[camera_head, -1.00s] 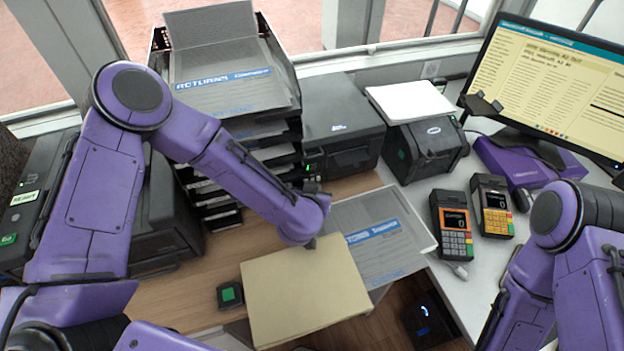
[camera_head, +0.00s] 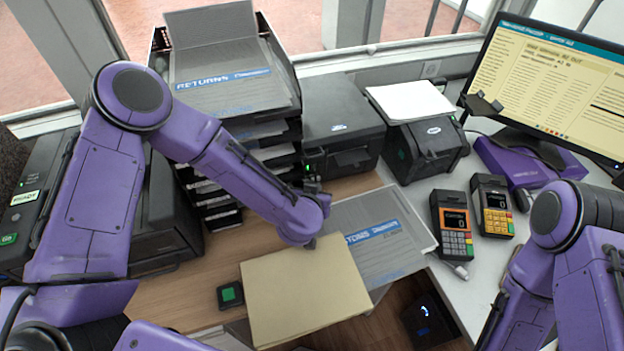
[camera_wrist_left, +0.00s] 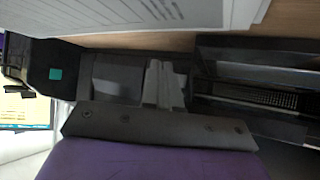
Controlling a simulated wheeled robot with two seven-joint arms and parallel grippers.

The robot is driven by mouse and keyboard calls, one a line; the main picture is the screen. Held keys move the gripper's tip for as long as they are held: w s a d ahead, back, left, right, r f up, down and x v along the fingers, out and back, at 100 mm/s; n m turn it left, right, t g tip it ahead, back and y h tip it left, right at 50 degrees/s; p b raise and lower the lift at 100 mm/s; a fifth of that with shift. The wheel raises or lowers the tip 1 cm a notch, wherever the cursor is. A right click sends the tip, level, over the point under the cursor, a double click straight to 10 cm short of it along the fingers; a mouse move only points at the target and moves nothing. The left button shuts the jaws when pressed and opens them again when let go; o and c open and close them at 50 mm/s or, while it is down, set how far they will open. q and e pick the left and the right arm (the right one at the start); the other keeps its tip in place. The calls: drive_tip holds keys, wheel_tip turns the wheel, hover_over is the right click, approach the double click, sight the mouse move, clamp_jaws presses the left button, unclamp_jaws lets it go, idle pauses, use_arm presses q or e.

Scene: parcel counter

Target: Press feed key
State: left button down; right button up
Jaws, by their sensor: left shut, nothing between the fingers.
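A black label printer (camera_head: 343,122) stands at the middle back, with a small green light (camera_head: 308,168) low on its front left. My left gripper (camera_head: 311,181) is at this printer's lower front left, right by the green light. It is shut and empty. In the left wrist view its closed fingers (camera_wrist_left: 164,84) point at the dark printer front. I cannot tell whether they touch it. No key labelled feed can be read; the gripper may cover it. A second black printer (camera_head: 428,148) to the right has a green square (camera_head: 402,154), also seen in the left wrist view (camera_wrist_left: 56,74). My right gripper is out of view.
A paper tray stack (camera_head: 222,72) rises left of the printer. A tan envelope (camera_head: 305,290) and a grey mailer (camera_head: 385,232) lie in front. A green button box (camera_head: 230,294) sits left of the envelope. Two card terminals (camera_head: 452,222) and a monitor (camera_head: 548,82) stand right.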

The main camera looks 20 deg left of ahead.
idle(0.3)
use_arm(q)
drive_tip(key=shift+w+a, duration=0.25)
drive_tip(key=shift+w, duration=0.15)
